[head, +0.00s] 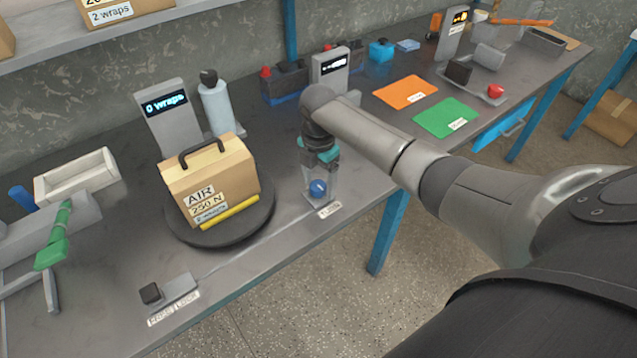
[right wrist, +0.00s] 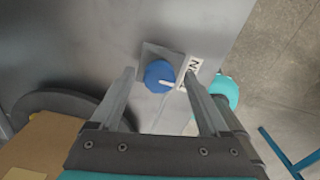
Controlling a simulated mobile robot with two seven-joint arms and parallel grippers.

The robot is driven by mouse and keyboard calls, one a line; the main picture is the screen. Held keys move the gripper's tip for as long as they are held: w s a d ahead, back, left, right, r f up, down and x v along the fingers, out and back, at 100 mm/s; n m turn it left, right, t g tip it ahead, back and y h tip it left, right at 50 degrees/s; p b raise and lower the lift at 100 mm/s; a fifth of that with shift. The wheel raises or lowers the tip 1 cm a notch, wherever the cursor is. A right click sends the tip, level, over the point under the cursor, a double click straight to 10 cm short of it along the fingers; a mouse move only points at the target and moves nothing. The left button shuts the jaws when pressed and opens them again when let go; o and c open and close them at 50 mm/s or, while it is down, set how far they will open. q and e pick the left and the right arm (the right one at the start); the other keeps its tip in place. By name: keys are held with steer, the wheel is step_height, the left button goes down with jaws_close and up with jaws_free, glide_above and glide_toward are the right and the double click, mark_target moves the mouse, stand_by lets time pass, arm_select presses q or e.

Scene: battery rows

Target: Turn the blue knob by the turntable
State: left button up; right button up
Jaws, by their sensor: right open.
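The blue knob (head: 318,187) sits on a small grey base at the front edge of the bench, to the right of the turntable (head: 187,236). Whether the fingers touch the knob cannot be told. A tan box (head: 212,185) with a handle stands on the turntable. My left gripper is not in view.
A display (head: 166,115) reading "0 wraps" and a white bottle (head: 217,105) stand behind the turntable. A grey block with a black button (head: 150,293) lies at the front left. Orange (head: 405,92) and green mats (head: 445,117) lie right. The bench's front edge is close to the knob.

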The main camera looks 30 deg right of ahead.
steer(key=shift+f, duration=0.1)
steer(key=shift+c, duration=0.2)
jaws_close()
stand_by(0.5)
